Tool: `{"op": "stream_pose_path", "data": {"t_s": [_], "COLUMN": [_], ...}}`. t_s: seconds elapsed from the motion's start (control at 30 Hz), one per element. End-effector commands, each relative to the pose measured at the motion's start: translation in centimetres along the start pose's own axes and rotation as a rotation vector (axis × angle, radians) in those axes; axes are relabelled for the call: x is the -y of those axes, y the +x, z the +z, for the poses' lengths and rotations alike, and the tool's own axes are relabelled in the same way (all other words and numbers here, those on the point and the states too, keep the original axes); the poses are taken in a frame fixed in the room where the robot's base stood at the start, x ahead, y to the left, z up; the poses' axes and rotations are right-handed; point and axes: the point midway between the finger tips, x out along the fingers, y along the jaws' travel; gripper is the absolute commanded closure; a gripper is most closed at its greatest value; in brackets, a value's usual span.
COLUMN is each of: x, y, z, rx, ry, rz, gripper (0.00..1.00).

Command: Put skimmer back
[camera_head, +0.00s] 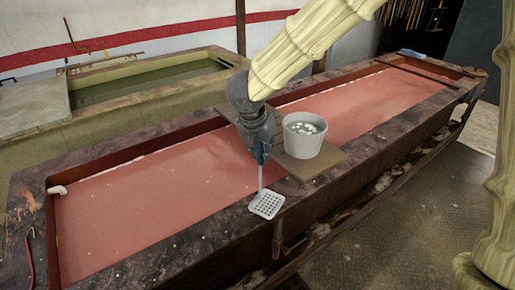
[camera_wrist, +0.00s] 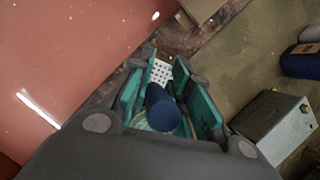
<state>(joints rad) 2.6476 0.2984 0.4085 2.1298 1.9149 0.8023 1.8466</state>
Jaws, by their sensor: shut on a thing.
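The skimmer (camera_head: 266,206) has a pale, square perforated head on a thin shaft. In the head view it hangs head down over the dark front rim of the red-filled trough. I cannot tell whether the head touches the rim. My gripper (camera_head: 262,155) is above it, shut on its handle. In the wrist view the dark blue handle (camera_wrist: 162,110) is between the teal fingers, and the perforated head (camera_wrist: 161,71) shows beyond them. No holder for the skimmer can be clearly made out.
A white bucket (camera_head: 303,141) with pale bits in liquid stands on a board (camera_head: 325,163) across the trough, close right of my gripper. The trough rim (camera_head: 215,240) is bare at front left. A greenish tank (camera_head: 150,88) stands behind. Long items (camera_head: 405,12) hang at the back right.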

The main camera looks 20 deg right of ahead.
Motion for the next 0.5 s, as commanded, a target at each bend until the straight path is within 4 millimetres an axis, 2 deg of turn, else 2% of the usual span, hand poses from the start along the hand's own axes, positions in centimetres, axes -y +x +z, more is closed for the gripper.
{"op": "stream_pose_path", "data": {"t_s": [0.2, 0.43, 0.5], "x": [-1.6, -2.5, -2.4], "y": [0.6, 1.0, 1.8], "z": [1.4, 2.0, 1.6], "rx": [0.0, 0.0, -0.001], "ry": [0.0, 0.0, -0.004], "rz": [0.0, 0.0, -0.003], "gripper": [1.0, 1.0, 1.0]}}
